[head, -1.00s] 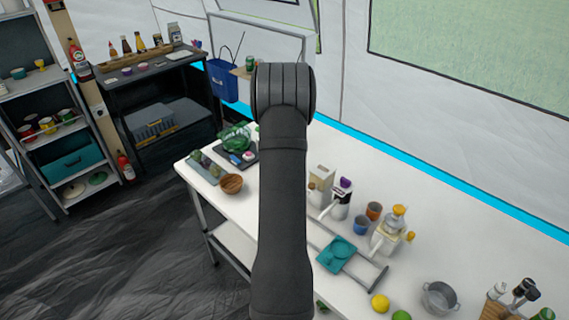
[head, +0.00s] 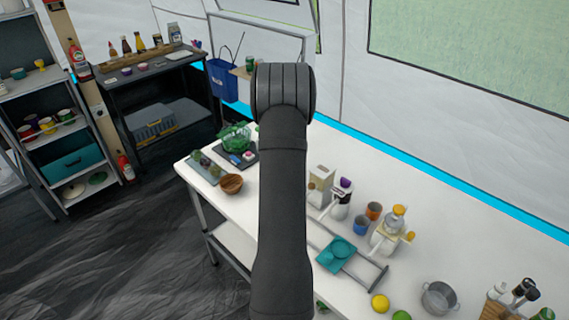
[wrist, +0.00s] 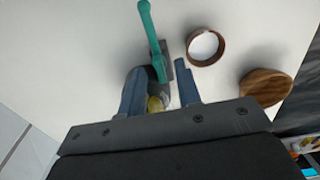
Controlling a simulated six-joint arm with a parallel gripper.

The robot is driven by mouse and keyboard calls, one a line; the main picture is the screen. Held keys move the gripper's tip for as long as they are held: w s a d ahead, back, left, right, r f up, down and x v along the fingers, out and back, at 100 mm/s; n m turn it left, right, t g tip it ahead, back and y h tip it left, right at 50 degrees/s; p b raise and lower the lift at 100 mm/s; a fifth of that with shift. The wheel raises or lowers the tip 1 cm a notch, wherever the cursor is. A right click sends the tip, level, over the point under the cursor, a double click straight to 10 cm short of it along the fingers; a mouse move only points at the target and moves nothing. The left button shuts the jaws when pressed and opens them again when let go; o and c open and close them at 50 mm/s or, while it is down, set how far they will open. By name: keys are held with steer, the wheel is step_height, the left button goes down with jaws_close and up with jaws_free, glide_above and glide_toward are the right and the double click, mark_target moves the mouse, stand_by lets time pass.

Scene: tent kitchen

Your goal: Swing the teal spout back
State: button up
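In the wrist view a teal spout (wrist: 151,35) reaches from the top of the picture down to a dark, rounded body (wrist: 160,92). A dark grey block (wrist: 168,60) lies beside the spout. A yellow part (wrist: 154,104) shows low between the fingers. My gripper (wrist: 159,72) is open, with its two blue-grey fingers apart. In the head view my gripper and the spout are hidden behind my arm.
A brown ring-shaped object (wrist: 206,45) and a wooden bowl (wrist: 266,87) are right of the fingers. In the head view, a teal tray (head: 327,262), blue cup (head: 361,225) and lemon (head: 380,303) stand on the white table (head: 465,250) right of my arm.

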step_height(320, 180, up, 18)
steer(key=shift+f, duration=0.25)
steer(key=shift+f, duration=0.1)
step_height(320, 180, down, 17)
steer(key=shift+f, duration=0.15)
stand_by(0.7)
